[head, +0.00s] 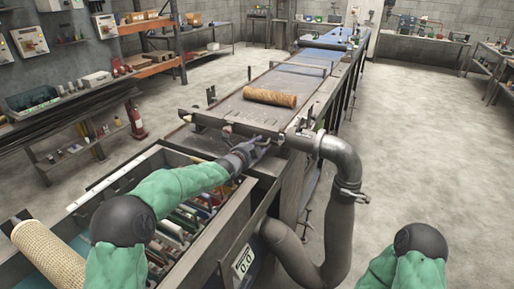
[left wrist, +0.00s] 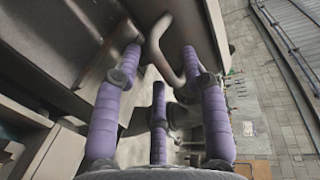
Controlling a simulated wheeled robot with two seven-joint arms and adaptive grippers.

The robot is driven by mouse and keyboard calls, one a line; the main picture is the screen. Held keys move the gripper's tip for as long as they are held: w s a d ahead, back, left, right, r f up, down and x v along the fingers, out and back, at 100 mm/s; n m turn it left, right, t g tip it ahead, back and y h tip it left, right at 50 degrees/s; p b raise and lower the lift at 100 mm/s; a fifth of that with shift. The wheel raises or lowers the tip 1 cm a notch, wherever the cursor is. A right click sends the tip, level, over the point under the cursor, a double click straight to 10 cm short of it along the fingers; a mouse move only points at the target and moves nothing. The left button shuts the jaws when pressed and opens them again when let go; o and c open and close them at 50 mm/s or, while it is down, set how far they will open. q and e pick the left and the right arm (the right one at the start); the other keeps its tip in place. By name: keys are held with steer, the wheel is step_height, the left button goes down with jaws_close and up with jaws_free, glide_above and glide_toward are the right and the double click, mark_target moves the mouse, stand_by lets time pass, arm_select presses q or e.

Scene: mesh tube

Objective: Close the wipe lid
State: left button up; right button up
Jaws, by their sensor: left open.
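A curved metal handle (left wrist: 153,45) shows in the left wrist view, fixed to a grey metal panel (left wrist: 60,35) that I take to be the wipe lid. My left gripper (left wrist: 160,68) has purple fingers and is open. Two fingers are on either side of the handle, and the third is below it. I cannot tell whether they touch it. In the head view the left gripper (head: 262,143) is at the near end of the long bench, and it and the arm partly hide the lid area. My right gripper is out of view; only my right arm shows at the lower right.
A brown mesh tube (head: 270,97) lies on the long bench (head: 245,110). A thick grey pipe (head: 340,160) bends down just right of the left gripper. An open bin (head: 110,187) of assorted items lies below my left arm. Another mesh tube (head: 48,255) is at lower left. The right floor is clear.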

arm_select(q)
steer(key=shift+w+d, duration=0.1)
steer(key=shift+w, duration=0.05)
jaws_close()
